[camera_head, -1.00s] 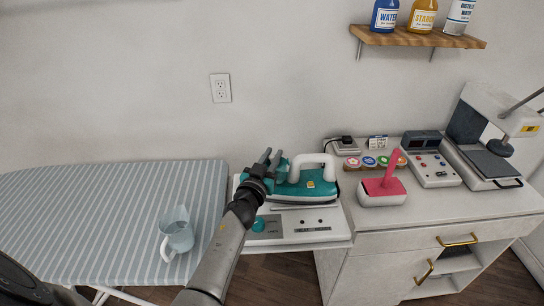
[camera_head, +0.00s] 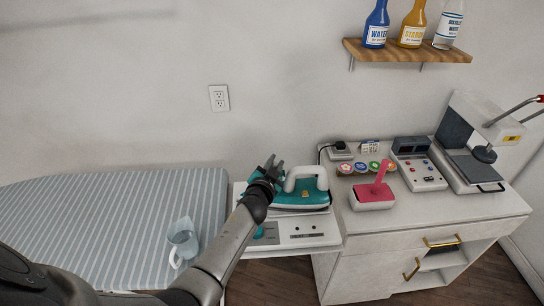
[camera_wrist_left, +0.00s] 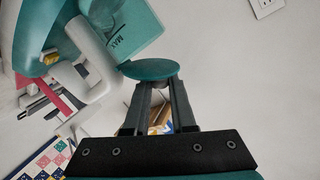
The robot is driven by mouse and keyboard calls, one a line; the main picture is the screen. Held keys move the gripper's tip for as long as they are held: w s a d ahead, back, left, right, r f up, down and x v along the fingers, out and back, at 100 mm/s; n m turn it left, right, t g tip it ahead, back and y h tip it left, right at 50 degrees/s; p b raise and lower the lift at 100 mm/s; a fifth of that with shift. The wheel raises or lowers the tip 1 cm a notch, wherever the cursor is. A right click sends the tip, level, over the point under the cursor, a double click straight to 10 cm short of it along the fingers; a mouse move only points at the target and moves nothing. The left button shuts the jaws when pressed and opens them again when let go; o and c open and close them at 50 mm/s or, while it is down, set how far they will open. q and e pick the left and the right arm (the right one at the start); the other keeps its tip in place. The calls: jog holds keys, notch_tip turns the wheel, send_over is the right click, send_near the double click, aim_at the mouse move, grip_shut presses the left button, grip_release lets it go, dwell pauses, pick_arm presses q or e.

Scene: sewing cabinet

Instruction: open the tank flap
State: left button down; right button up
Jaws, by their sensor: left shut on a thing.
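The teal iron (camera_head: 310,198) with its white handle stands on a white station at the cabinet's left end. In the left wrist view the iron's translucent tank (camera_wrist_left: 130,35), marked MAX, is at the top. A round teal flap (camera_wrist_left: 150,69) sits at the tank's lower edge, between my fingertips. My left gripper (camera_head: 272,166) is shut on this flap, at the iron's left end; it also shows in the left wrist view (camera_wrist_left: 158,92). The flap's hinge and the tank opening cannot be made out. My right gripper is out of view.
A clear jug (camera_head: 183,243) stands on the striped ironing board (camera_head: 110,225) at left. A pink-handled tool (camera_head: 374,196), several coloured round pieces, a control box (camera_head: 420,170) and a press (camera_head: 475,150) stand to the right. A bottle shelf (camera_head: 405,52) hangs above.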

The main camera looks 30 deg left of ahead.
aim_at(289, 172)
pick_arm(q)
jog(key=shift+w+d+r+m+g+p, duration=0.2)
jog(key=shift+d+r+m+g+p, duration=0.15)
jog(key=shift+m+p, duration=0.35)
jog(key=shift+w+d+r+m+g+y+p, duration=0.15)
jog(key=shift+d+m+g+y, duration=0.15)
jog(key=shift+m, duration=0.25)
jog(key=shift+w+d+f+m+g+y+p, duration=0.1)
jog(key=shift+w+d+m+g+y+p, duration=0.15)
jog(key=shift+m, duration=0.3)
jog(key=shift+w+d+m+g+y+b, duration=0.3)
jog(key=shift+d+m+y, duration=0.2)
jog(key=shift+m, duration=0.4)
jog(key=shift+w+d+m+g+y+b, duration=0.2)
jog(key=shift+d+m+g+y, duration=0.3)
jog(key=shift+m, duration=0.4)
jog(key=shift+a, duration=0.1)
jog(key=c, duration=0.8)
grip_release()
jog(key=shift+s+f, duration=0.1)
jog(key=shift+f, duration=0.1)
